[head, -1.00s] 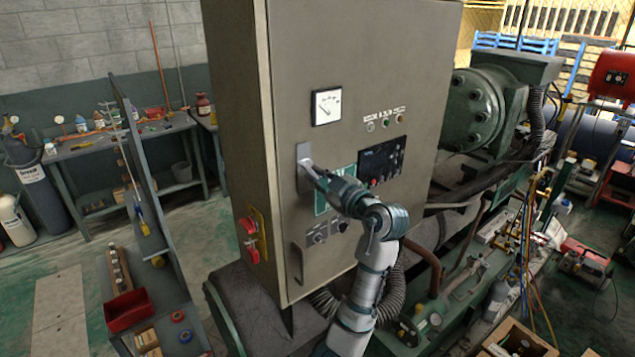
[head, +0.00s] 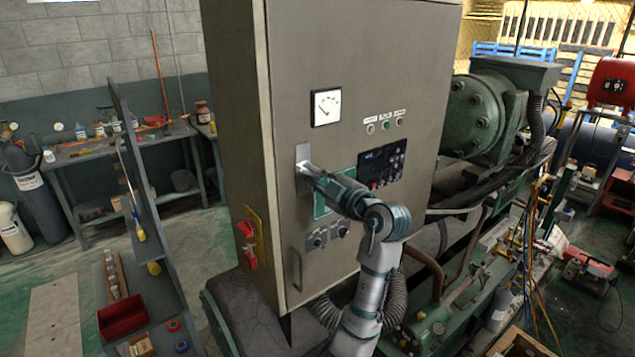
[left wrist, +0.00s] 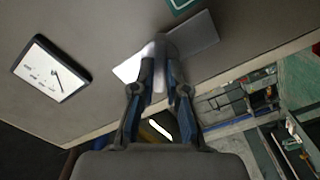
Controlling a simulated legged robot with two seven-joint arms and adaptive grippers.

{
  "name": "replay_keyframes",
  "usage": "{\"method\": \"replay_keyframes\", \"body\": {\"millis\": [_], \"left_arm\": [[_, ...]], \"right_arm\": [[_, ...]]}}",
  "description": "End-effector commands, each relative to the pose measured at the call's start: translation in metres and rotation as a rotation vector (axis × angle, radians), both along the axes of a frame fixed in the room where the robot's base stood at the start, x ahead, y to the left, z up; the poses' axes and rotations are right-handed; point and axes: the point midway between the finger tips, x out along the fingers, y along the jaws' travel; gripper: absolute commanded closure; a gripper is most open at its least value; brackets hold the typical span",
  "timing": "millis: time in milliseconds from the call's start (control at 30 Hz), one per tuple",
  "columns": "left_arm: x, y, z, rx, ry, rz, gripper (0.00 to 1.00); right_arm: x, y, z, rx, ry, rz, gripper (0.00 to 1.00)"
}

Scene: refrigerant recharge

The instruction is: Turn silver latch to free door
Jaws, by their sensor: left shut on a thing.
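The silver latch (head: 303,153) is on the left part of the front door of the tall grey cabinet (head: 360,60). The door looks closed. My left gripper (head: 306,170) is at the latch and hides its lower part in the head view. In the left wrist view, the latch's bright plate (left wrist: 203,37) shows on both sides of my left gripper (left wrist: 162,85). Its fingers are shut on the latch's handle (left wrist: 166,45), which sits mostly between the fingertips. My right gripper is not in view.
A white dial gauge (head: 326,107) is above the latch, and a dark control panel (head: 382,163) is to its right. A door handle (head: 296,268) is lower down. A red switch (head: 248,230) sticks out on the cabinet's left side. Green machinery (head: 480,110) stands close on the right.

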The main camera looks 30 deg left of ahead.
Motion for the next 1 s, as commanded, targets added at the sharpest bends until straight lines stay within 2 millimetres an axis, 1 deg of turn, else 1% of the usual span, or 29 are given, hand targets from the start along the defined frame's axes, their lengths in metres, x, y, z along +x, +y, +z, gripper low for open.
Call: {"method": "replay_keyframes", "body": {"millis": [33,100,300,733,1000], "left_arm": [[0.001,-0.001,-0.001,-0.009,-0.032,-0.004,1.00],[0.001,-0.001,-0.001,-0.030,-0.083,-0.004,1.00],[0.001,-0.001,0.000,-0.079,-0.199,-0.003,1.00],[0.001,-0.001,0.001,-0.095,-0.240,-0.003,1.00],[0.001,-0.001,0.000,-0.193,-0.474,-0.003,1.00]], "right_arm": [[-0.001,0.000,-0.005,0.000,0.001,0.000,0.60],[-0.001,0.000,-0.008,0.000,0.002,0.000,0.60],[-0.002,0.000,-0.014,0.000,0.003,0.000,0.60],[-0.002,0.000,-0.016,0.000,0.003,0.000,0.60],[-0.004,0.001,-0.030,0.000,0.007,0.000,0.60]]}}
